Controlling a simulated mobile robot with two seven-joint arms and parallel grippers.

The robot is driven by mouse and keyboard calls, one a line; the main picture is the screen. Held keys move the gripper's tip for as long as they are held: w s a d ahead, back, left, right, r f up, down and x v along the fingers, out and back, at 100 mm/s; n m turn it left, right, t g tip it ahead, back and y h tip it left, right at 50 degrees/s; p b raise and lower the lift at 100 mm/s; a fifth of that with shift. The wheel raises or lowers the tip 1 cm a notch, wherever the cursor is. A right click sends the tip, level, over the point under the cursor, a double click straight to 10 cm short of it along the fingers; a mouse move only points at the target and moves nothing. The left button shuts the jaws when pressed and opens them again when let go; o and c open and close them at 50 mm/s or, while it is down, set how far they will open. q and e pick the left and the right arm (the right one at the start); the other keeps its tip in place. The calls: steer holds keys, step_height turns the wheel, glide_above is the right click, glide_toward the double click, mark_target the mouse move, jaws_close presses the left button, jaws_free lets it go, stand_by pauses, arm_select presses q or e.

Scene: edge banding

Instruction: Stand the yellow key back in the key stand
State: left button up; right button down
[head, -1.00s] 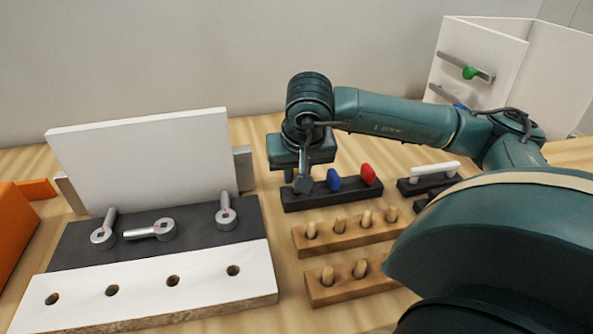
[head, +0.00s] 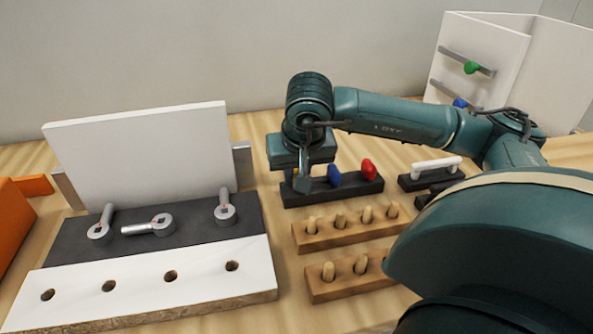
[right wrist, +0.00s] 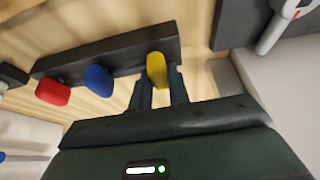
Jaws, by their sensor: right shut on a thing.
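The key stand (head: 350,192) is a dark bar on the table, right of the white upright panel; it also shows in the right wrist view (right wrist: 119,58). A blue key (head: 334,175) and a red key (head: 368,169) stand in it. My right gripper (right wrist: 158,92) is shut on the yellow key (right wrist: 156,70) at the stand's end beside the blue key. The yellow key looks upright in line with the others; its lower end and whether it is seated are hidden. In the head view my gripper (head: 303,183) covers most of it. My left gripper is not in view.
Two wooden peg blocks (head: 345,236) sit in front of the stand. A white-handled block (head: 435,168) and a cabinet with coloured knobs (head: 485,60) stand right.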

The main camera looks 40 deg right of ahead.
steer(key=c, duration=1.3)
jaws_free()
steer(key=shift+o, duration=0.2)
steer(key=shift+r, duration=0.15)
steer(key=shift+r+p, duration=1.8)
steer(key=shift+r, duration=0.6)
